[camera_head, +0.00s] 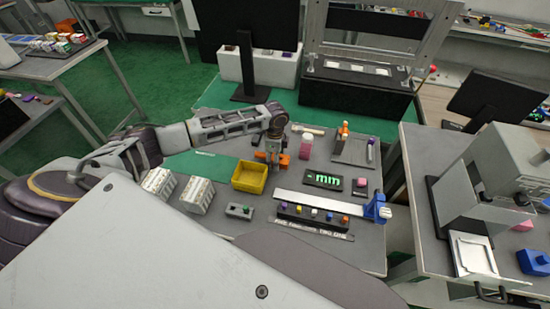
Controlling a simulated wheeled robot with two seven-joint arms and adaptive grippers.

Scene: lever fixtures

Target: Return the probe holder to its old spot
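My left gripper (273,165) points down over the middle of the grey table (310,257), at the end of my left arm. An orange object (284,160) shows on both sides of its fingers; it may be the probe holder, but it is partly hidden by the gripper. Whether the fingers are shut on it is too small to tell. A grey stand (352,150) with an orange upright piece (343,130) is further right and back. My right gripper is not in view.
A pink cylinder (306,147) stands close on the right. A green-lit display (323,180), a long ruler-like bar (318,201) and a blue clamp (376,208) lie nearer the front right.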

